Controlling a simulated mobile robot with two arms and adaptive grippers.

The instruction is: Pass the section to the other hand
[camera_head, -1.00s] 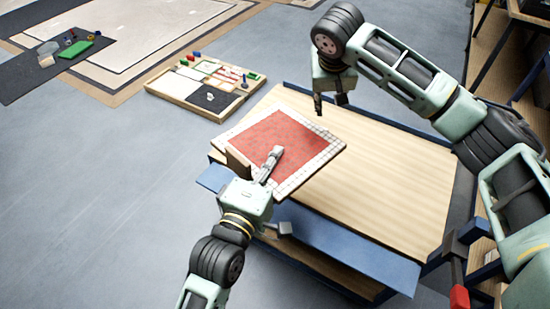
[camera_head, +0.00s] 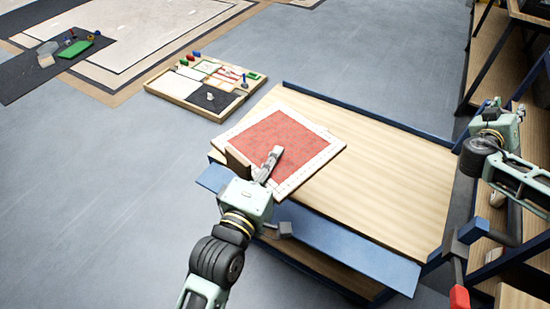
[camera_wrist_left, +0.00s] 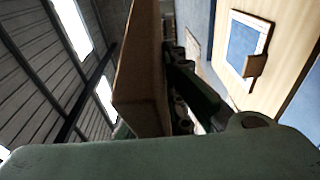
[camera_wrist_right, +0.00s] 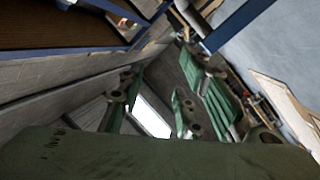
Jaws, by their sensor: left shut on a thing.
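The section is a flat square panel (camera_head: 285,135) with a red tiled middle and a white tiled border. It is over the left end of the wooden table; I cannot tell whether it touches the top. My left gripper (camera_head: 268,163) is shut on its near-left edge, beside a small brown block (camera_head: 238,162). In the left wrist view a brown slab (camera_wrist_left: 140,75) runs along the dark finger. My right gripper (camera_head: 492,106) is far right, well apart from the panel. In the right wrist view its green fingers (camera_wrist_right: 165,108) are spread and empty.
The table top (camera_head: 385,180) is bare right of the panel, with a blue rim behind and a blue ledge (camera_head: 340,245) in front. A divided tray (camera_head: 205,85) lies on the floor behind. Shelving (camera_head: 500,50) and a red-handled clamp (camera_head: 458,290) are at right.

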